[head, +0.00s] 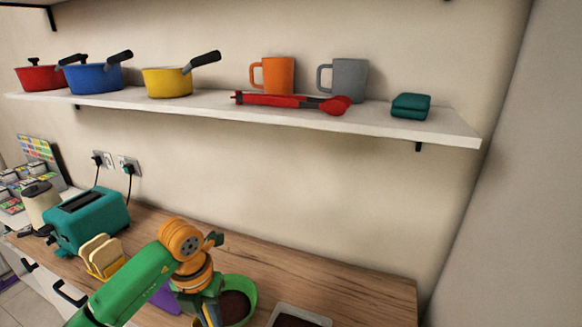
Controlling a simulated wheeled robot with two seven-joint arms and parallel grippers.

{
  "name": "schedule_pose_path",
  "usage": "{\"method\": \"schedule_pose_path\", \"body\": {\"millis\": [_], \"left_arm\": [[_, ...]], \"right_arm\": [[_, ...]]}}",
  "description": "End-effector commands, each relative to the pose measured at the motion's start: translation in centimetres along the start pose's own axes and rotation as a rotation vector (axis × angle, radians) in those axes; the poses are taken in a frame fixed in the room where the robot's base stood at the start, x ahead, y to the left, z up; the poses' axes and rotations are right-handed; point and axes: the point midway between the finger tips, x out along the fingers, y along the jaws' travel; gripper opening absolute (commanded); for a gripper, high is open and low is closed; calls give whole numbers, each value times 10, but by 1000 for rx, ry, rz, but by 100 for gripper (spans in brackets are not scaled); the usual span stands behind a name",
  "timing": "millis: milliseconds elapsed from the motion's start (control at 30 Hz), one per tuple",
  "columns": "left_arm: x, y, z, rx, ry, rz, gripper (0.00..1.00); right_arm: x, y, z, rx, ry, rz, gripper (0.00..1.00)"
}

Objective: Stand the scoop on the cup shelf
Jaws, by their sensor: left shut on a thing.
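The cup shelf (400,124) is the white wall shelf that holds an orange mug (278,76) and a grey mug (350,80). My left gripper (209,312) is low over the counter, at the left rim of a green bowl (252,296) with dark brown contents. It is shut on a narrow yellow piece that appears to be the scoop; its lower part is out of frame, so its shape and tilt cannot be told. The gripper is well below the shelf. My right gripper is not in view.
Red tongs (290,101) lie along the shelf's front before the mugs. A teal folded cloth (411,105) lies right of them. Pots with handles, including a yellow pot (168,83), stand left. A teal toaster (92,220) and bread rack (103,258) stand on the wooden counter (350,287).

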Motion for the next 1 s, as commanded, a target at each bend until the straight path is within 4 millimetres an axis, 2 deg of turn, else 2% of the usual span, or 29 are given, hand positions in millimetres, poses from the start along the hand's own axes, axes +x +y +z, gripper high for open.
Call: {"method": "schedule_pose_path", "body": {"millis": [267,467,567,800,900,1000], "left_arm": [[-6,-8,-10,503,16,-19,0],[-11,-15,-24,1019,34,-39,0],[-12,-18,-36,1340,46,-51,0],[-10,-22,-76,2222,80,-86,0],[-8,-22,-92,2543,92,-100,0],[-7,-21,-106,2788,101,-112,0]], "right_arm": [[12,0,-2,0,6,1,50],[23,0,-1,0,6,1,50],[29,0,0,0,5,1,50],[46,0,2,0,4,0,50],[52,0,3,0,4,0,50],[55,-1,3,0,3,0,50]]}}
